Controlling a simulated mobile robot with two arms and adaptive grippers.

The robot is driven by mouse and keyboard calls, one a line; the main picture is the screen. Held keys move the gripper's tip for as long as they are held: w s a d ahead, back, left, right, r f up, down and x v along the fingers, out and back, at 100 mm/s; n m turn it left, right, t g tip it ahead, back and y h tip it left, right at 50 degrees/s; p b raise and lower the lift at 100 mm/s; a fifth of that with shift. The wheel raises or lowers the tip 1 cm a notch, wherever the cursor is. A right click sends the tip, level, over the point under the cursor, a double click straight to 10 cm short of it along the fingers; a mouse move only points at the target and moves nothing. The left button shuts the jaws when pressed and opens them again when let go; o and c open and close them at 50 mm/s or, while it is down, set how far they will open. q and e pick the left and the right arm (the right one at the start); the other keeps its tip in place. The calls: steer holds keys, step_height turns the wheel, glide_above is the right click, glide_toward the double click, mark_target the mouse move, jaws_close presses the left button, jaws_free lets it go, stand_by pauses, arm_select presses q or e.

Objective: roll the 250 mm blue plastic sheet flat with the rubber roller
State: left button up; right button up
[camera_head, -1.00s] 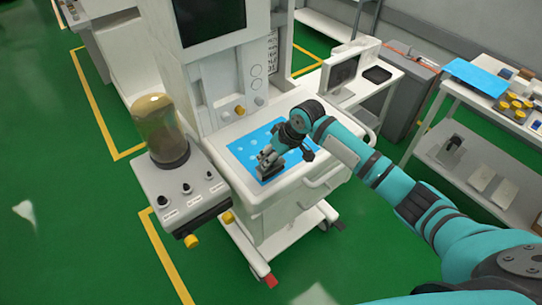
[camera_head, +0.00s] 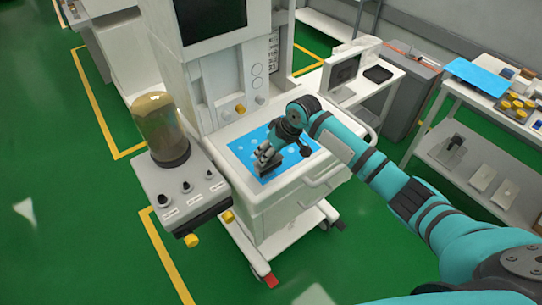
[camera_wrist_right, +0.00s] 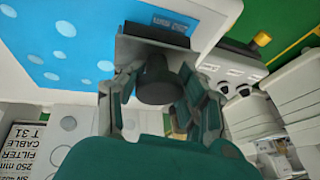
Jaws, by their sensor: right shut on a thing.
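The blue plastic sheet (camera_head: 243,149) lies on the white top of the anaesthesia cart, with pale round spots on it; in the wrist view the sheet (camera_wrist_right: 68,45) also shows these spots. My right gripper (camera_head: 277,147) is over the sheet, its fingers (camera_wrist_right: 160,95) shut around the dark handle of the roller (camera_wrist_right: 156,80). The roller's grey head is at or just above the sheet near its front left part; contact cannot be told. Its rubber underside is hidden. My left gripper is not in view.
A canister (camera_head: 161,128) on a block with knobs (camera_head: 187,187) stands left of the worktop. The cart's tall column with a screen (camera_head: 208,18) rises behind. At right, a white shelf cart holds another blue sheet (camera_head: 476,76) and yellow-topped items (camera_head: 515,105).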

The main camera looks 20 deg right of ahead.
steer(key=shift+w+a+b, duration=0.3)
steer(key=shift+w+b, duration=0.05)
steer(key=shift+w, duration=0.4)
steer(key=shift+w+a+b, duration=0.3)
steer(key=shift+w+b, duration=0.05)
steer(key=shift+w, duration=0.45)
steer(key=shift+w+a+b, duration=0.3)
steer(key=shift+w+b, duration=0.05)
steer(key=shift+w, duration=0.4)
steer(key=shift+w, duration=0.15)
steer(key=shift+w+a+b, duration=0.35)
steer(key=shift+w+b, duration=0.4)
steer(key=shift+w, duration=0.15)
steer(key=shift+w+a+b, duration=0.35)
steer(key=shift+w+b, duration=0.4)
steer(key=shift+w, duration=0.15)
steer(key=shift+w+a+f+b, duration=0.1)
steer(key=shift+w+a+b, duration=0.05)
steer(key=shift+w+b, duration=0.6)
steer(key=shift+w+a+b, duration=0.25)
steer(key=shift+b, duration=0.1)
steer(key=shift+w+b, duration=0.4)
steer(key=shift+b, duration=0.25)
steer(key=shift+w+a+b, duration=0.35)
steer(key=shift+w+b, duration=0.25)
steer(key=shift+b, duration=0.2)
